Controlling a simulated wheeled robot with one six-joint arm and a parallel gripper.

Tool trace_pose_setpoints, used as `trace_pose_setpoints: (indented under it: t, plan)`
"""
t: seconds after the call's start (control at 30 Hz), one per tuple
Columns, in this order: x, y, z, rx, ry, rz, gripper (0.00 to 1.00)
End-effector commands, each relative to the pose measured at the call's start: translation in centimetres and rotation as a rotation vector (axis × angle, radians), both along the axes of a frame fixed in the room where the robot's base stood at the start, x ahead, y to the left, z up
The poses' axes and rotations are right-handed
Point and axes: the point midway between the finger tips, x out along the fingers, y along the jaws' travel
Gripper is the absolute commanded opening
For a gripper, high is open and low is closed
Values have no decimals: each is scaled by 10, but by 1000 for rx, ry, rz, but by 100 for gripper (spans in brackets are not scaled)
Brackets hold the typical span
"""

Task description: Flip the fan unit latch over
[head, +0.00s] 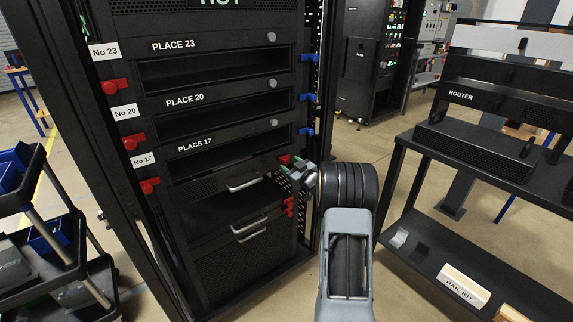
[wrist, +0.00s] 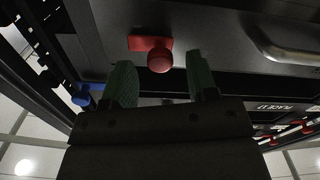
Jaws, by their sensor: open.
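A red latch with a round knob (wrist: 158,56) is on the dark front panel in the wrist view. The same latch seems to be the red piece (head: 285,159) at the rack's right post in the head view. My gripper (head: 304,178) is at that right edge, below PLACE 17. In the wrist view, its two green fingers (wrist: 162,82) are spread apart, with the knob in the gap between their tips. No grip on the knob shows. I cannot tell whether the fingers touch it. The fan unit carries no readable label.
A silver handle (wrist: 290,48) is close beside the latch. Blue latches (head: 307,131) run up the rack's right post, and red latches (head: 150,185) up its left. More red parts (head: 290,206) are below my gripper. A shelf with a router (head: 475,148) stands at right.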

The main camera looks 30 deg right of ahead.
Motion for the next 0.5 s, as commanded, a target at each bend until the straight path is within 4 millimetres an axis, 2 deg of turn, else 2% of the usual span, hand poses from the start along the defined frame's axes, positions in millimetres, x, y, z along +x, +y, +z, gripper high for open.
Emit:
trace_pose_setpoints:
  t: [0.2, 0.5]
  plan:
    - [21, 3, -1, 0, 0, 1, 53]
    - [28, 3, 0, 0, 1, -1, 53]
